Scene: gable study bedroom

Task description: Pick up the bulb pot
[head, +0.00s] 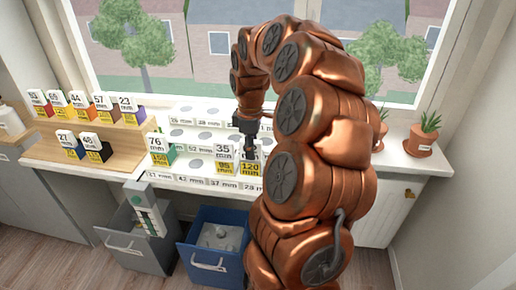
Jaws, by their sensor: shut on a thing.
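A terracotta pot with a spiky green plant (423,138) stands at the right end of the white counter. A second terracotta pot (381,134) is partly hidden behind my copper arm; I cannot tell which one is the bulb pot. My gripper (250,146) points down over the white stepped rack, away from the right pot. It is shut at the top of a white and yellow block labelled 120 mm (251,169), whose upper part the dark fingers partly cover. I cannot tell whether the block is lifted.
A block labelled 35 and 85 mm (223,168) stands just left of the gripper. A 76 mm block (158,151) is farther left. Several labelled blocks stand on the wooden stand (112,142). Below are a grey bin (135,245) and a blue bin (208,262). A window is behind.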

